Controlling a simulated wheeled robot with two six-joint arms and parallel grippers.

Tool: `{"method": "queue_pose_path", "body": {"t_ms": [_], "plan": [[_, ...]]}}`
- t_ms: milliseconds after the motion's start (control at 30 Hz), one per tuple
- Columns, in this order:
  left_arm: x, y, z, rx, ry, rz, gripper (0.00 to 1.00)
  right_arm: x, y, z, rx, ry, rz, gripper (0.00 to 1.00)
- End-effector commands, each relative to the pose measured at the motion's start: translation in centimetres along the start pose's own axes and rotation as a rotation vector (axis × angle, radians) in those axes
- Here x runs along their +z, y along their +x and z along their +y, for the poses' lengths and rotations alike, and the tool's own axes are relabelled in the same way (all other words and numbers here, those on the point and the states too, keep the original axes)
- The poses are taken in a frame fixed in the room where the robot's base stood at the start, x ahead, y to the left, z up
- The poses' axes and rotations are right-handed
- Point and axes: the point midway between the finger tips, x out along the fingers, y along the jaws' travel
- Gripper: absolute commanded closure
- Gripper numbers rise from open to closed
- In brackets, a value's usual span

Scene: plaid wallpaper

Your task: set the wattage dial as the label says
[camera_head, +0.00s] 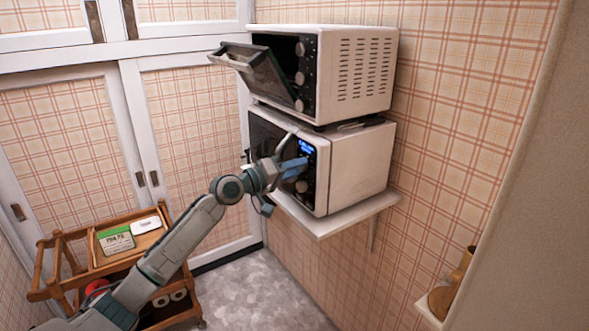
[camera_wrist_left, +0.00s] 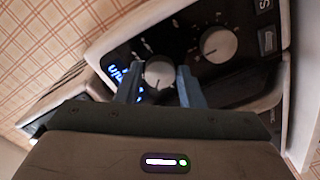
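The lower white microwave (camera_head: 345,170) sits on a wall shelf, its dark front panel with a lit blue display facing left. My left gripper (camera_head: 294,168) is at this panel, below the display. In the left wrist view its two blue fingers (camera_wrist_left: 159,84) stand on either side of a round silver dial (camera_wrist_left: 158,73). Any gap between fingers and dial is too small to judge. A second silver dial (camera_wrist_left: 219,44) with a dark pointer mark is to the right, clear of the fingers. A green-and-white label card (camera_head: 117,240) lies on the wooden cart; its print is too small to read surely. My right gripper is not in view.
An upper white oven (camera_head: 355,70) stands on the microwave, its glass door (camera_head: 262,72) hanging partly open above my left gripper. The wooden cart (camera_head: 62,243) stands at lower left beneath my arm. A white box (camera_head: 147,225) lies beside the card. The floor (camera_head: 265,300) before the shelf is clear.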

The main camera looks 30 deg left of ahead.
Motion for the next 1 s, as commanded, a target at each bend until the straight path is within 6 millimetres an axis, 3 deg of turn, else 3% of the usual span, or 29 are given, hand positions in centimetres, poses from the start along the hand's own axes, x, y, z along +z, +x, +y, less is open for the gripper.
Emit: {"method": "queue_pose_path", "body": {"t_ms": [67, 467, 1000], "plan": [[0.0, 0.0, 0.0, 0.0, 0.001, 0.0, 0.49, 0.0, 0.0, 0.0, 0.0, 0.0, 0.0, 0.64], [0.0, -0.5, -0.1, -0.002, 0.003, -0.001, 0.49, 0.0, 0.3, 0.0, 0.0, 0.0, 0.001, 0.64], [0.1, -5.9, -0.4, -0.004, 0.005, -0.002, 0.49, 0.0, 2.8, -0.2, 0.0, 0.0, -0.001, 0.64]]}}
